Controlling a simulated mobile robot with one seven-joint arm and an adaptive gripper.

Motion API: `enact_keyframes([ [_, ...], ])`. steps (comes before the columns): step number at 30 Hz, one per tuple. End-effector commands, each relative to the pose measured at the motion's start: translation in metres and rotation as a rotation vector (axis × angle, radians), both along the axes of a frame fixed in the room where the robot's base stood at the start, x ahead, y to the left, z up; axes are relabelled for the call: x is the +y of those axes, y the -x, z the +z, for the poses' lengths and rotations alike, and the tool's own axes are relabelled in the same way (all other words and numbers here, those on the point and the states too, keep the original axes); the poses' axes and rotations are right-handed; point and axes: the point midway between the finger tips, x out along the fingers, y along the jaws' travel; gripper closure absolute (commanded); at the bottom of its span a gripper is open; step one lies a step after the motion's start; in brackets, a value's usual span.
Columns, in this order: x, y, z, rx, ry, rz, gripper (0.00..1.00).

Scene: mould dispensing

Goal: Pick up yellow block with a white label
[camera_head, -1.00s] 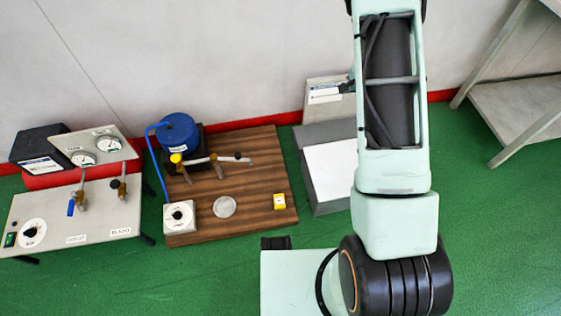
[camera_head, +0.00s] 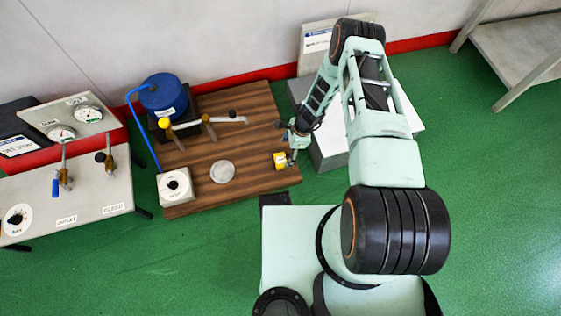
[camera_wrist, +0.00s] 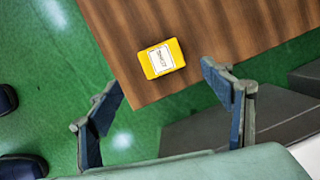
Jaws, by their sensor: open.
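The yellow block (camera_head: 280,160) with a white label lies near the right edge of the brown wooden board (camera_head: 215,185). In the wrist view the yellow block (camera_wrist: 162,58) lies flat near the board's corner, its label facing up. My gripper (camera_head: 294,150) is just right of the block in the head view. In the wrist view my gripper (camera_wrist: 165,85) is open and empty. Its two fingers stand wide apart, and the block appears beyond the fingertips, between their lines. It is not clear how high the gripper is above the block.
On the board are a blue-topped pot (camera_head: 163,95), a pipe with a yellow knob, a round metal disc (camera_head: 222,172) and a white dial box (camera_head: 175,187). A gauge panel (camera_head: 75,195) stands left. A grey box (camera_head: 325,147) stands right, beside the board. Green floor is clear in front.

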Motion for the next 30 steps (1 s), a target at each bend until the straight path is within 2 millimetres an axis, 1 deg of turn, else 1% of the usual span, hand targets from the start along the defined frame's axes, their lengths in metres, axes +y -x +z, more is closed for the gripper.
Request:
enact_keyframes([
  [1,0.003,0.001,-0.013,0.001,0.001,0.002,0.27],
  [3,0.005,0.001,-0.021,-0.001,0.001,0.002,0.27],
  [11,0.009,0.000,-0.036,-0.001,0.002,0.004,0.27],
  [18,0.019,0.000,-0.070,-0.001,0.002,0.005,0.27],
  [20,0.021,0.000,-0.076,0.000,0.001,0.005,0.27],
  [22,0.022,-0.001,-0.079,-0.001,0.001,0.005,0.27],
  [27,0.022,-0.001,-0.077,-0.002,0.001,0.004,0.27],
  [28,0.022,-0.001,-0.077,-0.002,0.001,0.004,0.28],
  [30,0.022,-0.001,-0.077,-0.002,0.002,0.005,0.35],
])
